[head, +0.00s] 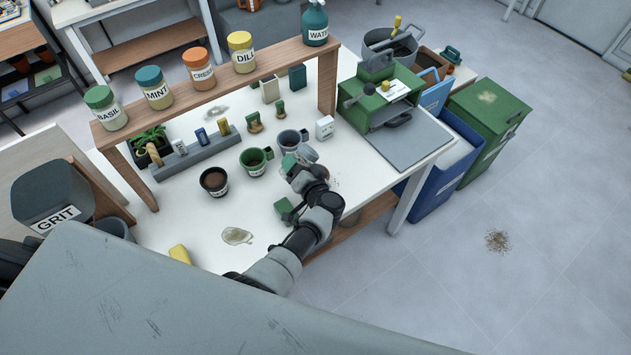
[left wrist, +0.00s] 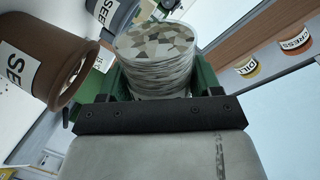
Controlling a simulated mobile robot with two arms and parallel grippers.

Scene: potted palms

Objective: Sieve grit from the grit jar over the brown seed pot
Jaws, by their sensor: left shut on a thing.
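My right gripper is not in view.
A green pot (head: 256,162) and a grey-blue pot (head: 291,141) stand near the left gripper. A shelf (head: 200,82) with labelled jars spans the back. A green machine (head: 382,97) is at the right. A dark bin labelled GRIT (head: 52,196) is at far left.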

